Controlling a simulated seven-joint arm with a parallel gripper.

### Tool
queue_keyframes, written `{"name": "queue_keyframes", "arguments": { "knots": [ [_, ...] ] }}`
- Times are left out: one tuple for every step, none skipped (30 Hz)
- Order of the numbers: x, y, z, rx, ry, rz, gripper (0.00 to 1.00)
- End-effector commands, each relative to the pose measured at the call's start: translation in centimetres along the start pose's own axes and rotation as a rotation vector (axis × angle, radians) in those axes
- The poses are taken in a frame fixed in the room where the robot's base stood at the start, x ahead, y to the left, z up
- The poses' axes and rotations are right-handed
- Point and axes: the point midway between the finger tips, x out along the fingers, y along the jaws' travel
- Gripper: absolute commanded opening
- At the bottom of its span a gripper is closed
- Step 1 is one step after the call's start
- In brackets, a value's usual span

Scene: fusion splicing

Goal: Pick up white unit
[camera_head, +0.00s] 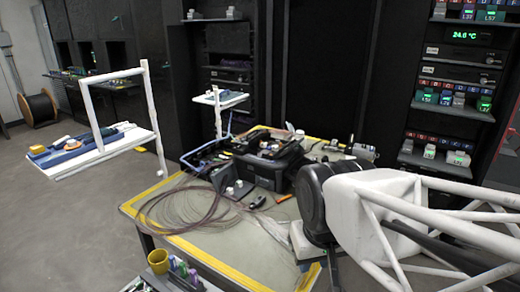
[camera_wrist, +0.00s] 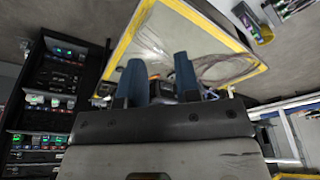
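Several small white pieces are in the camera_head view, and I cannot tell which is the white unit. One white piece (camera_head: 229,191) is at the front left of the black splicing machine (camera_head: 270,160) on the yellow-edged table. Another white piece (camera_head: 299,134) is by the machine's back right. My gripper (camera_wrist: 158,72) shows in the wrist view with its two blue-grey fingers apart. I see nothing held between them. It points toward the table, which shows tilted behind the fingers. In the camera_head view I cannot make out the fingers.
Thin reddish cables (camera_head: 180,208) lie coiled on the table's left part. A white shelf frame (camera_head: 100,150) with blue and yellow items stands at left. Equipment racks (camera_head: 455,100) stand at right. A yellow cup (camera_head: 158,262) is at the front. Bare table (camera_head: 240,245) shows front centre.

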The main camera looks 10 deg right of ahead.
Motion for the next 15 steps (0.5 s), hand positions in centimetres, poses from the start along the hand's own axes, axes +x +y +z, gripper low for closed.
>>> {"name": "queue_keyframes", "arguments": {
  "knots": [
    [0.0,0.0,0.0,0.000,0.000,0.000,0.32],
    [0.0,0.0,0.0,0.000,0.000,0.000,0.32],
    [0.0,0.0,0.0,0.000,0.000,0.000,0.32],
    [0.0,0.0,0.0,0.000,0.000,0.000,0.32],
    [0.0,0.0,0.0,0.000,0.000,0.000,0.32],
    [0.0,0.0,0.0,0.000,0.000,0.000,0.32],
    [0.0,0.0,0.0,0.000,0.000,0.000,0.32],
    [0.0,0.0,0.0,0.000,0.000,0.000,0.32],
    [0.0,0.0,-0.1,0.000,0.000,0.000,0.32],
    [-0.1,0.0,-0.1,0.001,0.000,0.000,0.32],
    [-0.1,0.0,-0.3,0.002,-0.001,0.000,0.32],
    [-0.2,0.0,-0.5,0.003,-0.001,0.000,0.32],
    [-0.2,0.0,-0.7,0.005,-0.002,0.000,0.32],
    [-0.3,0.0,-0.9,0.007,-0.002,0.000,0.32],
    [-0.5,0.1,-1.3,0.010,-0.003,0.000,0.32]
  ]
}}
